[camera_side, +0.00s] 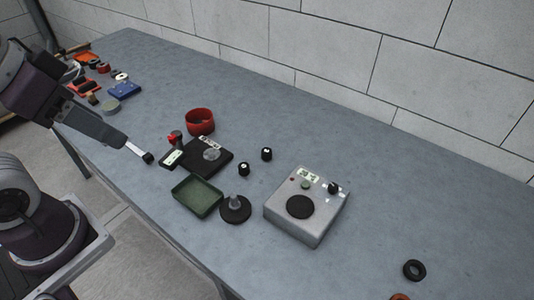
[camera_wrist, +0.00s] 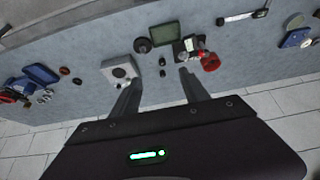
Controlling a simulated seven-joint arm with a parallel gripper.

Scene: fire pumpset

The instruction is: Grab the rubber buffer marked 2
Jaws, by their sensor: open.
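Two small black rubber buffers with pale marks on top stand on the bench in the side view, one nearer the wall (camera_side: 267,154) and one nearer the green tray (camera_side: 243,169). The marks are too small to read, so I cannot tell which is 2. They seem to show in the wrist view as small dark spots (camera_wrist: 162,61) and (camera_wrist: 162,72), beyond the fingers. My gripper (camera_side: 148,158) is at the left in the side view, above the bench and apart from both. In the wrist view my gripper (camera_wrist: 159,74) has spread fingers with nothing held.
A black plate (camera_side: 222,163), red ring (camera_side: 200,121), green tray (camera_side: 185,201) and dark disc with a stem (camera_side: 235,210) lie around the buffers. A grey box (camera_side: 322,222) stands to their right. A wall runs behind. Bare bench lies behind the buffers.

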